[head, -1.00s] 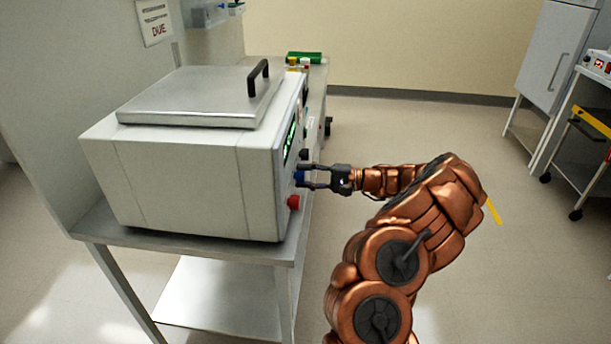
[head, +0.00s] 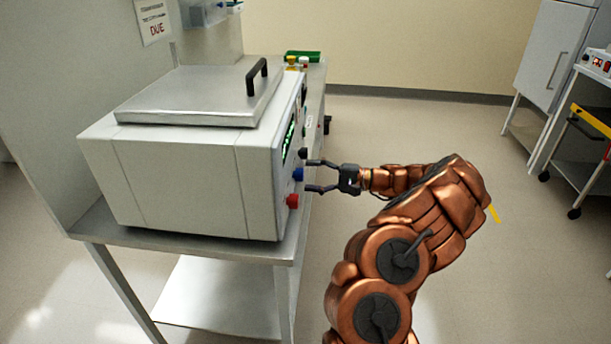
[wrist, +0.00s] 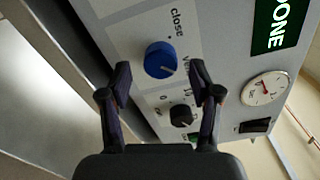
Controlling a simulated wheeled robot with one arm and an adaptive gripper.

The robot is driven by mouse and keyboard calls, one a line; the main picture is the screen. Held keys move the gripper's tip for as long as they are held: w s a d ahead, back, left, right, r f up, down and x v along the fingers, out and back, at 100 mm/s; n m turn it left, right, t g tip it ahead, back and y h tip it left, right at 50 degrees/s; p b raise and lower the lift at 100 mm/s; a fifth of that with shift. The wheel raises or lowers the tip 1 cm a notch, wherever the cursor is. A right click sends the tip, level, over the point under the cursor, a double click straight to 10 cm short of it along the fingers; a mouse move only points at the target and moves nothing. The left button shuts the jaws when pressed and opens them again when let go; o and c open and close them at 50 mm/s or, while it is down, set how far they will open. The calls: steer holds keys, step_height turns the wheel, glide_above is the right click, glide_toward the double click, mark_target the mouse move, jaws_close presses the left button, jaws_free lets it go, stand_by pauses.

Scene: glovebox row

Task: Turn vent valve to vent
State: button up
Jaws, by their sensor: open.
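The vent valve is a blue round knob (head: 298,174) on the front panel of a grey benchtop unit (head: 180,180). In the wrist view the blue knob (wrist: 160,60) sits beside a printed "close" and a partly hidden word starting "ve". A pale pointer mark on it appears to face the lower right, towards the "ve" word. My gripper (head: 309,175) is open in front of the knob, one finger above and one below. In the wrist view my gripper (wrist: 160,70) has its fingers apart on either side of the knob, with clear gaps and nothing held.
A black knob (wrist: 181,115), a dial gauge (wrist: 264,88) and a black switch (wrist: 255,126) are close by on the panel. A red knob or button (head: 292,201) lies just below the blue knob. Open floor lies right of the bench (head: 190,250).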

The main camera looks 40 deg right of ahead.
steer(key=v, duration=0.9)
steer(key=shift+s+d, duration=0.2)
steer(key=shift+d, duration=0.1)
stand_by(0.5)
